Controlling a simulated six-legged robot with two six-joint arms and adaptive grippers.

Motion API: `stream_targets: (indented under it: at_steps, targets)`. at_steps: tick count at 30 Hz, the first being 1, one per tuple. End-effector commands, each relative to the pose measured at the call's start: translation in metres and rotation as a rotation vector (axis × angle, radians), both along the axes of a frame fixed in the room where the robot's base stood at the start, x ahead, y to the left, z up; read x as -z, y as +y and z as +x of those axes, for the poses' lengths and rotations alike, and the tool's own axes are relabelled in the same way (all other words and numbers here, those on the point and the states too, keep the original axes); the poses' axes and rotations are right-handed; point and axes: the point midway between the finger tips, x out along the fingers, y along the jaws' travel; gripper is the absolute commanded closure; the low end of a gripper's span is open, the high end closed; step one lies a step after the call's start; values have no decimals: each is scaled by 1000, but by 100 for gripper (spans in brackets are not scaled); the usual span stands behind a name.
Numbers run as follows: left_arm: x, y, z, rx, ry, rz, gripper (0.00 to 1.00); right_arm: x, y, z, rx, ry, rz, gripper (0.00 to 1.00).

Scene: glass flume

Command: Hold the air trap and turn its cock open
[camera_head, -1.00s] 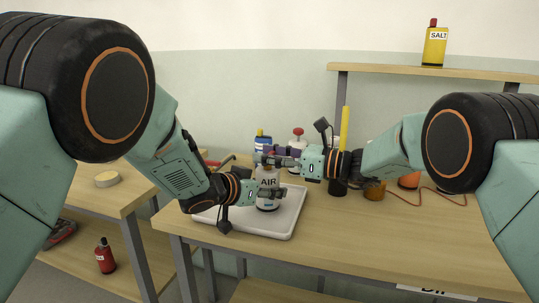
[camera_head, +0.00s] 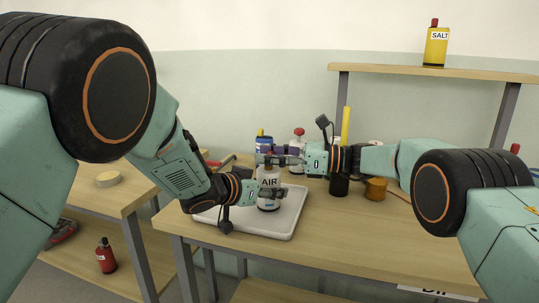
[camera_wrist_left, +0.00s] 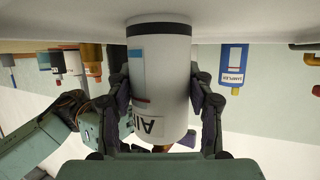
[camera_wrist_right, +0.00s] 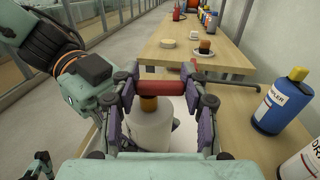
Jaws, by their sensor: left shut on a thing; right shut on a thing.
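The air trap (camera_head: 268,181) is a white bottle labelled AIR, standing upright on the white tray (camera_head: 285,229). My left gripper (camera_head: 272,193) is shut around its body from the left; in the left wrist view both fingers press on the white air trap (camera_wrist_left: 160,70). The red bar-shaped cock (camera_wrist_right: 165,87) sits above an orange-brown neck on top of the air trap in the right wrist view. My right gripper (camera_wrist_right: 165,100) is shut on this cock, a finger at each end of it. In the head view, the right gripper's fingers hide the cock.
A blue bottle (camera_head: 263,142) and a red-topped bottle (camera_head: 299,146) stand behind the trap. A dark cup (camera_head: 339,186) and an amber jar (camera_head: 376,189) stand to the right. The front of the table (camera_head: 350,235) is clear.

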Motion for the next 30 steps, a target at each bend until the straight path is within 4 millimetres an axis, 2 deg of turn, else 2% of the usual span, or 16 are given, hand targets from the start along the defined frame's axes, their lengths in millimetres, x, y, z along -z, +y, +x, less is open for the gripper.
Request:
stream_targets:
  at_steps: [7,8,16,26,30]
  targets:
    - [1,0,-1,3,0,5,84,-1,0,0,-1,-1,0,86]
    - [1,0,-1,3,0,5,84,-1,0,0,-1,-1,0,54]
    - [1,0,0,1,0,4,84,0,0,0,-1,0,-1,31]
    - [1,0,0,1,0,3,84,0,-2,0,0,0,-1,30]
    - [1,0,0,0,0,3,84,0,-16,-2,2,0,-1,30]
